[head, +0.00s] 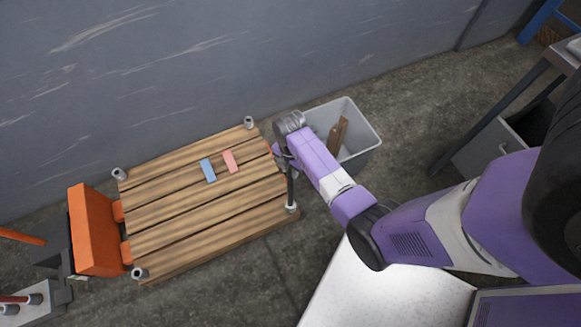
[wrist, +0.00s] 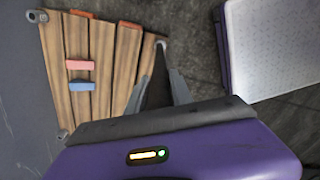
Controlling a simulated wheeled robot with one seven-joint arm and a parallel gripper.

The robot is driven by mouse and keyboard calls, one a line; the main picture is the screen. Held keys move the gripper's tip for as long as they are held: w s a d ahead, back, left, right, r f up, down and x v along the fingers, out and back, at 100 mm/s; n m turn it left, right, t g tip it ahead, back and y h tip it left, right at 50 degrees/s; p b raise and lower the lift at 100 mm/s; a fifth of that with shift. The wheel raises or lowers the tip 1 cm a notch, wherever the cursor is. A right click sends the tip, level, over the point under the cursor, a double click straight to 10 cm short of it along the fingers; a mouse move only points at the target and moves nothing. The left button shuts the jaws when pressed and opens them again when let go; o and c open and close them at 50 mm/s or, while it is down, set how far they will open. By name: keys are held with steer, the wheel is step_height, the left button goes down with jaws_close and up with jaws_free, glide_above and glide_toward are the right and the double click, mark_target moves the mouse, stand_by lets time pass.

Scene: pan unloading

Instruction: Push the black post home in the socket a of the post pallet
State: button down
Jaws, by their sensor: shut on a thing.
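The post pallet (head: 205,215) is a wooden slatted platform with grey round sockets at its corners; it also shows in the wrist view (wrist: 102,60). The black post (head: 291,188) stands at the near right corner, its lower end at the grey socket (head: 291,208) there. How deep it sits I cannot tell. No letter shows on any socket. My gripper (head: 286,158) is shut on the upper part of the post. In the wrist view the dark post (wrist: 158,84) lies between the two grey fingers of my gripper (wrist: 162,82). The post's top is hidden.
A blue block (head: 208,171) and a pink block (head: 231,161) lie on the slats. A grey bin (head: 362,125) with brown pieces stands beyond my arm. An orange lift truck (head: 93,230) is at the pallet's left end. A wall runs behind; a white surface (head: 375,290) lies front right.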

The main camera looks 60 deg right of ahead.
steer(key=c, duration=1.1)
jaws_free()
steer(key=shift+o, duration=0.2)
step_height(320, 180, up, 8)
steer(key=shift+f+p, duration=0.1)
steer(key=shift+p, duration=0.55)
steer(key=shift+a, duration=0.1)
